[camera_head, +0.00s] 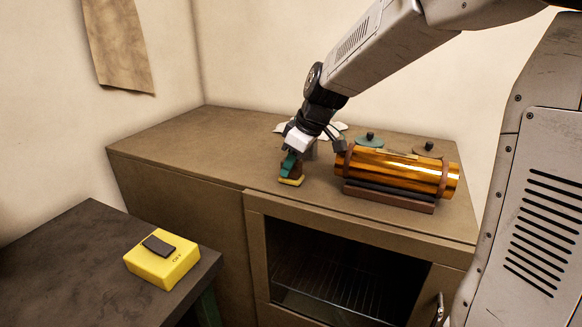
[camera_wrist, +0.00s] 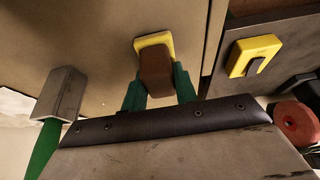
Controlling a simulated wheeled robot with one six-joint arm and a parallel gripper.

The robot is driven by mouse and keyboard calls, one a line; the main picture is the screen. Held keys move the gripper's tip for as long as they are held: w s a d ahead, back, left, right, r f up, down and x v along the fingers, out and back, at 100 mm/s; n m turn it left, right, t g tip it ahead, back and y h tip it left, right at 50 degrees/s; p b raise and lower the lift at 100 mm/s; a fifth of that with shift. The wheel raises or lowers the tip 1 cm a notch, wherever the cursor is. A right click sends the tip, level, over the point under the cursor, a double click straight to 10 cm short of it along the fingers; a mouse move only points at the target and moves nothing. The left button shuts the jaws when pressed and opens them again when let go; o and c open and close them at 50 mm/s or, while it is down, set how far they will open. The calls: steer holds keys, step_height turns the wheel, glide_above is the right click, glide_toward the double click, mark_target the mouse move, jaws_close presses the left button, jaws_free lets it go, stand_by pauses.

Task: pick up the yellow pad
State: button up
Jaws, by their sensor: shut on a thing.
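The yellow pad (camera_head: 291,182) is a thin yellow slab under a brown block-like handle. The green fingers of my gripper (camera_wrist: 159,88) are shut on the handle, one on each side. The pad is at or just above the cabinet top; I cannot tell if it touches.
An orange metal cylinder (camera_head: 396,171) lies in a brown cradle (camera_head: 388,197) to the right. Green lids with black knobs (camera_head: 370,139) stand behind it. A yellow box marked OFF (camera_head: 162,262) sits on a dark table (camera_head: 75,255). The cabinet top's left (camera_head: 190,145) is clear.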

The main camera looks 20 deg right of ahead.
steer(key=shift+r, duration=0.65)
step_height(320, 180, up, 2)
steer(key=shift+r, duration=0.2)
steer(key=s+d+r, duration=0.1)
steer(key=s+d, duration=0.1)
steer(key=s, duration=1.4)
